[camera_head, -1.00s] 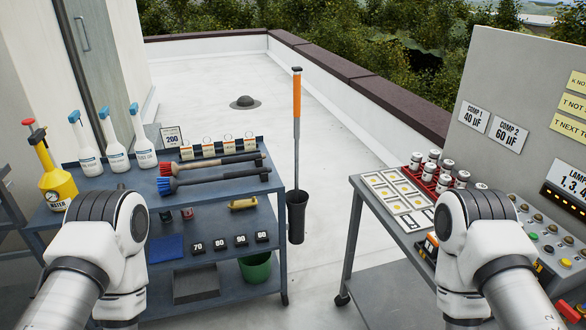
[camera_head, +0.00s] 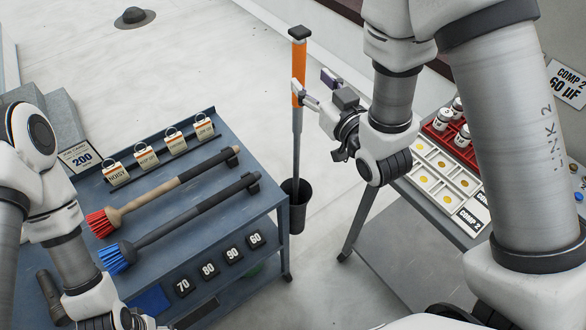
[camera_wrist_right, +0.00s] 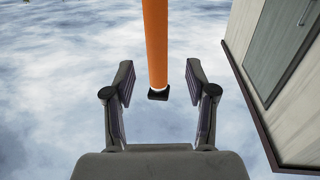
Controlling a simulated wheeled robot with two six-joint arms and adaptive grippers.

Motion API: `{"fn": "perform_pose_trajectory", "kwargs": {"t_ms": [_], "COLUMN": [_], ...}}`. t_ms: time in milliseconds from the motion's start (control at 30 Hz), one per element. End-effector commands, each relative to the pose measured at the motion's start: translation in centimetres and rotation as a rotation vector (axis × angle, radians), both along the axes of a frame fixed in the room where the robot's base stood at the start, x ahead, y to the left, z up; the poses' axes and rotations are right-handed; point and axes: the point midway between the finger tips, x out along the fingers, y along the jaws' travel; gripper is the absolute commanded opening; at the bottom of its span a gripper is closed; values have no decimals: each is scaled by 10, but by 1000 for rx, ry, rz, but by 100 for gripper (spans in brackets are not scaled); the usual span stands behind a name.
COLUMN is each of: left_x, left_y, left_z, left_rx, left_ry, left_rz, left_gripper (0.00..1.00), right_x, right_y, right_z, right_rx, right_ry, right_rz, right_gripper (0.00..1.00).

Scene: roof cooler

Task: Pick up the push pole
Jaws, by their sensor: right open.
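The push pole (camera_head: 299,58) stands upright, with a black cap, an orange upper part and a grey shaft. Its lower end is inside a black holder (camera_head: 297,216) at the cart's right side. My right gripper (camera_head: 314,87) is open beside the orange part, one finger overlapping it in the head view. In the right wrist view, the orange pole (camera_wrist_right: 155,40) comes down from the top, and its black cap appears between the open fingers (camera_wrist_right: 158,88). The pole is not gripped.
The blue-grey cart (camera_head: 262,205) carries a red brush (camera_head: 103,222), a blue brush (camera_head: 118,257) and several tags. A second table (camera_head: 400,190) with a card tray and a red rack stands at the right. Open roof floor lies behind the pole.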

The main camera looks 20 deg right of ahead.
Motion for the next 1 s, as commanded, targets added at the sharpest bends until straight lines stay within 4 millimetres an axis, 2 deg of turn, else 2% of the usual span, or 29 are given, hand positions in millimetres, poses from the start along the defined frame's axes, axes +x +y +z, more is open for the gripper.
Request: {"fn": "perform_pose_trajectory", "kwargs": {"t_ms": [33, 167, 367, 467, 700, 733, 867, 900, 1000], "left_x": [-1, -1, 0, 0, 0, 0, 0, 0, 0], "left_y": [0, 0, 0, 0, 0, 0, 0, 0, 0], "left_z": [-4, -8, 21, 26, 24, 24, 24, 24, 24], "left_rx": [0, 0, 0, 0, 0, 0, 0, 0, 0], "left_ry": [1, 2, 1, 0, 1, 1, 1, 1, 1], "left_rz": [0, -1, -1, 0, 0, 0, 0, 0, 0], "left_gripper": [73, 73, 73, 73, 73, 73, 73, 73, 73], "right_x": [6, 23, 54, 69, 74, 74, 74, 74, 74], "right_y": [2, 6, 12, 14, 15, 15, 15, 15, 15], "right_z": [5, 6, 5, 2, -2, -2, -2, -2, -3], "right_rx": [2, 2, 2, 4, 4, 4, 4, 4, 3], "right_ry": [-25, -28, -23, -24, -22, -22, -22, -22, -22], "right_rz": [5, 5, 5, 4, 2, 2, 2, 2, 2], "right_gripper": [56, 56, 56, 56, 56, 53, 7, 0, 0]}}
